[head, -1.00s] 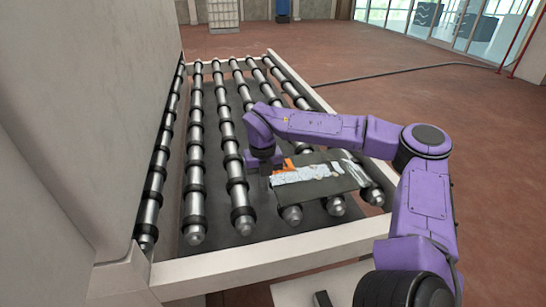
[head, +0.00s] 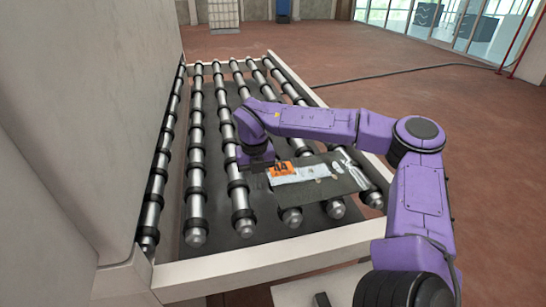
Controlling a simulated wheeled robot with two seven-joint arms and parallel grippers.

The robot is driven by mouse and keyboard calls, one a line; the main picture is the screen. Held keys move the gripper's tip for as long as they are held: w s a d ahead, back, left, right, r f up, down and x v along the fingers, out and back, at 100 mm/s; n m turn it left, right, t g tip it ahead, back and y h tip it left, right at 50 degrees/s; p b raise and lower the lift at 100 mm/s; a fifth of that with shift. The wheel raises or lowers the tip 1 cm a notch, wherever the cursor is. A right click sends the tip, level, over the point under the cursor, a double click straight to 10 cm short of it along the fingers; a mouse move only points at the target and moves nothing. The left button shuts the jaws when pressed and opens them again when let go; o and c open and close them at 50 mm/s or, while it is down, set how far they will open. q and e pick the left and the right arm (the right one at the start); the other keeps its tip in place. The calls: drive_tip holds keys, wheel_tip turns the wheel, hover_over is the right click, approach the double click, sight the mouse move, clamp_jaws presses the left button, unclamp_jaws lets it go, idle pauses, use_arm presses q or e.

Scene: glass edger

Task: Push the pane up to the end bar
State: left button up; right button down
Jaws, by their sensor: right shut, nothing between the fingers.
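The pane (head: 325,188) is a dark flat sheet with an orange label, a white strip and pale smears. It lies across the near right ends of the rollers. A cream bar (head: 250,264) crosses the near end of the roller bed, and a gap shows between it and the pane. Another cream bar (head: 208,64) closes the far end. My right gripper (head: 262,172) is shut and empty, pointing down at the pane's left edge by the orange label. I cannot tell whether it touches the pane. My left gripper is out of view.
Several steel rollers (head: 195,150) with black rings run lengthwise over a dark bed. A tall pale wall or housing (head: 85,110) stands along the left side. A cream rail (head: 290,75) edges the right side. Open red floor (head: 480,130) with a dark cable lies beyond.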

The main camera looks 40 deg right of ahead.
wheel_tip(320, 180, up, 6)
drive_tip(key=p, duration=0.4)
drive_tip(key=shift+f, duration=0.2)
